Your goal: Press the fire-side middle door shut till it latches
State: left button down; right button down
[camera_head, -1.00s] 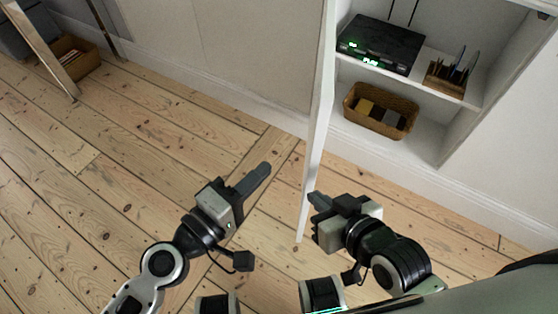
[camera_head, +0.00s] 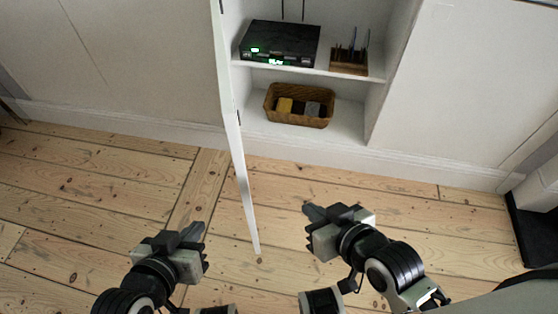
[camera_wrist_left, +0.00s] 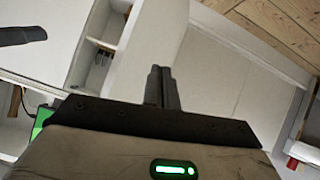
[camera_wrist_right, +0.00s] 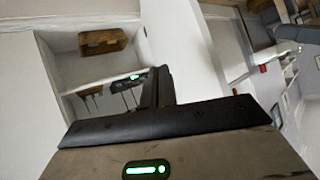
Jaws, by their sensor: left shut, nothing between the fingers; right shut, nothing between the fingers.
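The white cupboard door (camera_head: 236,150) stands wide open, seen nearly edge-on in the head view, hinged at the left side of the open compartment (camera_head: 350,118). It also shows as a pale panel in the left wrist view (camera_wrist_left: 150,45) and the right wrist view (camera_wrist_right: 178,40). My left gripper (camera_head: 192,233) is shut and empty, left of the door and apart from it. My right gripper (camera_head: 308,209) is shut and empty, right of the door, on its inner side, with a gap between. The latch cannot be made out.
A black box with green lights (camera_head: 280,42) and a wooden holder (camera_head: 349,62) stand on the upper shelf. A wicker basket (camera_head: 299,105) sits below, inside the compartment. A dark hearth slab (camera_head: 532,228) lies at the far right. Bare floorboards (camera_head: 400,185) are clear before the cupboard.

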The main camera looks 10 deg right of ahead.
aim_at(231, 116)
jog(key=z, duration=0.55)
jog(key=k, duration=0.9)
jog(key=u, duration=1.5)
